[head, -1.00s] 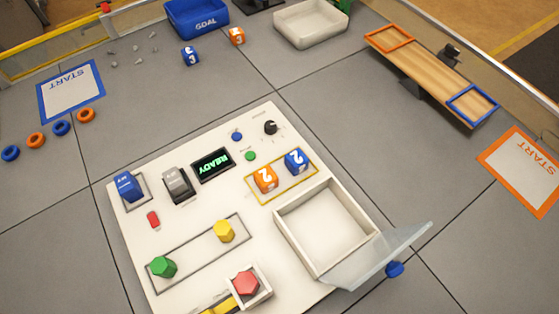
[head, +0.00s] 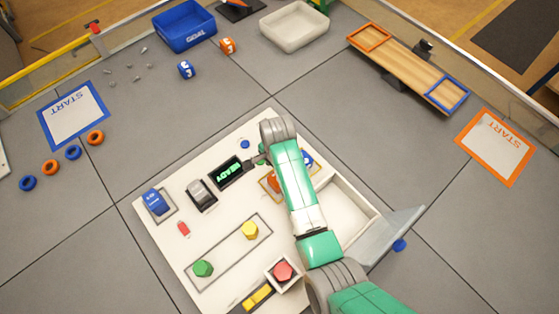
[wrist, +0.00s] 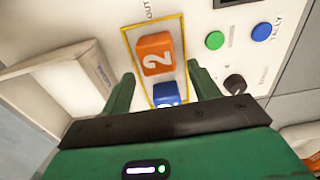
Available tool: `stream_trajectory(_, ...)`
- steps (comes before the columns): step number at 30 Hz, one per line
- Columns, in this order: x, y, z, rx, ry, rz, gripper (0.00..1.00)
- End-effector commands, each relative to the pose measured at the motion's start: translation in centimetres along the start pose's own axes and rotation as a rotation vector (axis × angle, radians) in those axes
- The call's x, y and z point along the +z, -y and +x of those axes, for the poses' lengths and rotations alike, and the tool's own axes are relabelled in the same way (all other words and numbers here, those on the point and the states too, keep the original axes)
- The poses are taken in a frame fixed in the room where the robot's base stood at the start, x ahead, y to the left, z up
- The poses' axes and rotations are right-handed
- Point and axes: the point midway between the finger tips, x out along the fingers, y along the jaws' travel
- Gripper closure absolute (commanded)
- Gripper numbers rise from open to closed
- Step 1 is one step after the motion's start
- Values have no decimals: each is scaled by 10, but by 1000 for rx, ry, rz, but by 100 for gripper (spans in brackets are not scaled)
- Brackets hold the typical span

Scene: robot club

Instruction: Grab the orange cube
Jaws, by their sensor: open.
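An orange cube marked 2 (wrist: 155,53) lies inside a yellow outlined rectangle on the white board. In the head view it (head: 273,182) is partly hidden by my arm. A blue cube (wrist: 167,94) is beside it, partly cut off by my gripper body in the wrist view; in the head view it (head: 307,159) shows past my arm's edge. My gripper (wrist: 160,72) is open and empty, its fingers spread to either side of the cubes in the wrist view. The orange cube shows around and beyond the fingertips. Another orange cube (head: 228,45) sits on the floor near the blue GOAL bin.
The board has an open white compartment (head: 368,203) with a raised clear lid (head: 385,243), a READY display (head: 226,172), a dark knob (wrist: 235,84), and green and blue buttons. The GOAL bin (head: 187,38) is at the back.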

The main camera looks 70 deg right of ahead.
Motion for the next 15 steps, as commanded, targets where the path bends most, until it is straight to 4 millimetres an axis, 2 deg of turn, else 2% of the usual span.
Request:
stream_trajectory(3,-2,-7,5,28,11,27,39)
stream_trajectory(15,-1,-6,40,23,10,21,39)
